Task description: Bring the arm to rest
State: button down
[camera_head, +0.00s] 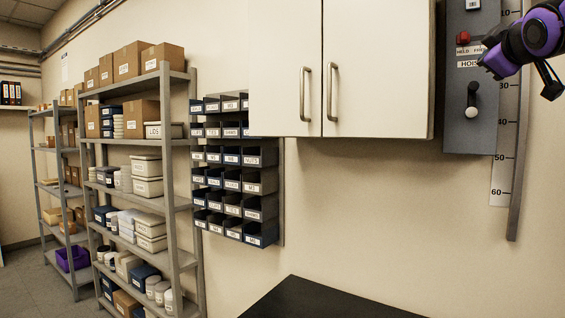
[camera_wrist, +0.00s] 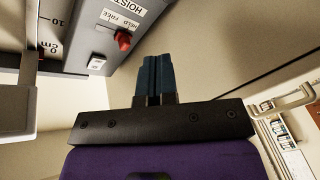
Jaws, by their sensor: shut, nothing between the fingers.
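My gripper (camera_wrist: 158,80) shows in the wrist view with its two dark blue fingers together and nothing between them. It is up in the air, clear of any surface. In the head view my purple and black arm reaches in at the top right, in front of the grey hoist panel's right side. The gripper's fingertips are hard to make out there.
A white wall cabinet (camera_head: 385,70) is shut. Bins (camera_head: 235,185) and loaded shelves (camera_head: 150,95) stand left. A black tabletop (camera_head: 325,302) looks bare.

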jog(key=s+a+f+m+g+y, duration=0.1)
jog(key=s+a+f+g, duration=0.3)
jog(key=s+f, duration=0.4)
jog(key=s+a+f+m+g+y, duration=0.1)
jog(key=s+a+f+m+g, duration=0.3)
jog(key=s+f, duration=0.5)
jog(key=s+a+f+m+g+y, duration=0.1)
jog(key=s+a+f+g, duration=0.3)
jog(key=f, duration=1.4)
jog(key=s+m, duration=0.1)
jog(key=s, duration=0.3)
jog(key=shift+s+a+m+y, duration=0.15)
jog(key=shift+s+m+y, duration=0.25)
